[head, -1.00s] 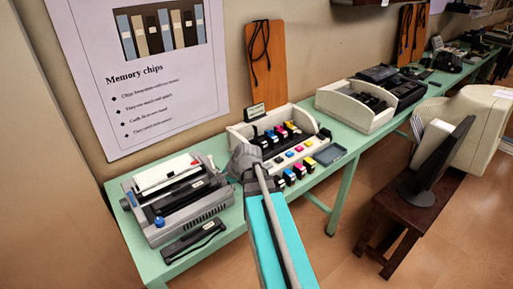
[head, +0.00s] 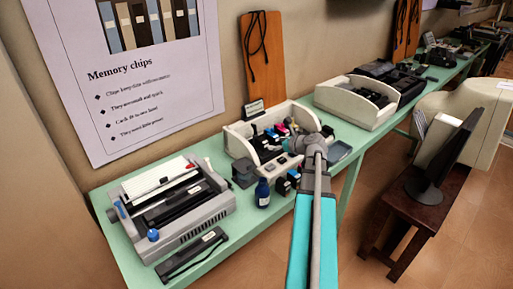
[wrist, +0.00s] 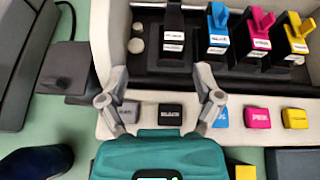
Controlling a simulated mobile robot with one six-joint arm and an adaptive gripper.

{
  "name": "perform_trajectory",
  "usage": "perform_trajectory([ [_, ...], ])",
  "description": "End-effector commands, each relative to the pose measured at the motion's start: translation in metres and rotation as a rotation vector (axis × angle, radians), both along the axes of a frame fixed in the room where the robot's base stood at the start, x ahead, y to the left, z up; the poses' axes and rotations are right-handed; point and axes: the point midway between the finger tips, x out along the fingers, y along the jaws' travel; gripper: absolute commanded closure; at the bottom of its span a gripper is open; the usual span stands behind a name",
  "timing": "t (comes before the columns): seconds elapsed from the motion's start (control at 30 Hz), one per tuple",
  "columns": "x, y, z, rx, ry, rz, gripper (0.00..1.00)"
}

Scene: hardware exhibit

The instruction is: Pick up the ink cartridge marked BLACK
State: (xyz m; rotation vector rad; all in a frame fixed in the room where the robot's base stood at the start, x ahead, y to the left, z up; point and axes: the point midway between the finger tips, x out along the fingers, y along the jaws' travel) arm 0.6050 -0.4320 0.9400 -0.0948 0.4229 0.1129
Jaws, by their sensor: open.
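In the wrist view a black cartridge (wrist: 173,35) stands upright in the dark slot tray of a cream holder, with small white labels too blurred to read surely. A cyan cartridge (wrist: 217,30), a magenta one (wrist: 252,35) and a yellow one (wrist: 290,38) stand to its right. On the front ledge lies a row of small coloured blocks, among them a black one (wrist: 170,114) with unclear lettering. My gripper (wrist: 162,74) is open and empty, its fingers spread either side of the black block and short of the black cartridge. In the head view my gripper (head: 308,145) hides part of the holder.
A dark blue bottle (head: 262,192) and a dark grey box (head: 244,172) stand left of the holder. The binding machine (head: 170,200) is further left. More cartridges (head: 283,186) stand in front. The cream holder wall (wrist: 116,30) rises beside the tray.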

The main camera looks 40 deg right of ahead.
Motion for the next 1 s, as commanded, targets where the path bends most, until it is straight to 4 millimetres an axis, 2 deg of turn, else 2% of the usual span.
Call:
perform_trajectory([
  [0.1, -0.006, -0.015, 0.0, 0.053, -0.021, -0.051, 0.17],
  [0.2, -0.007, -0.019, 0.002, 0.072, -0.029, -0.067, 0.17],
  [0.63, 0.0, -0.014, 0.0, 0.073, -0.028, -0.057, 0.17],
  [0.77, 0.01, -0.013, -0.005, 0.072, -0.028, -0.055, 0.17],
  [1.0, 0.041, -0.011, -0.019, 0.072, -0.029, -0.054, 0.17],
])
